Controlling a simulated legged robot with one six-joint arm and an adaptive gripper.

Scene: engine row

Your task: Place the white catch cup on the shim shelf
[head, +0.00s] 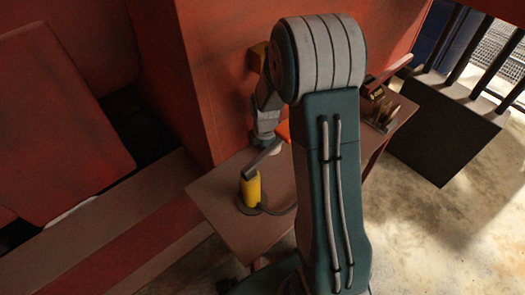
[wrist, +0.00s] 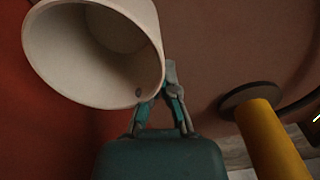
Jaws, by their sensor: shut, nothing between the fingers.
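The white catch cup (wrist: 92,50) fills the upper left of the wrist view, its wide mouth turned towards the camera. My gripper (wrist: 168,76) is at the middle of that view, its fingers shut with nothing between them. The fingertips are close beside the cup's lower right rim; I cannot tell whether they touch it. In the head view only a small pale patch, probably the cup, shows behind my arm, and the fingertips cannot be made out. I cannot identify the shim shelf with certainty in either view.
A yellow cylinder (head: 251,188) stands on the near part of the brown bench (head: 215,195); it also shows in the wrist view (wrist: 268,135). A dark holder with upright pieces (head: 382,115) is at the bench's right end. A red wall (head: 215,70) rises behind.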

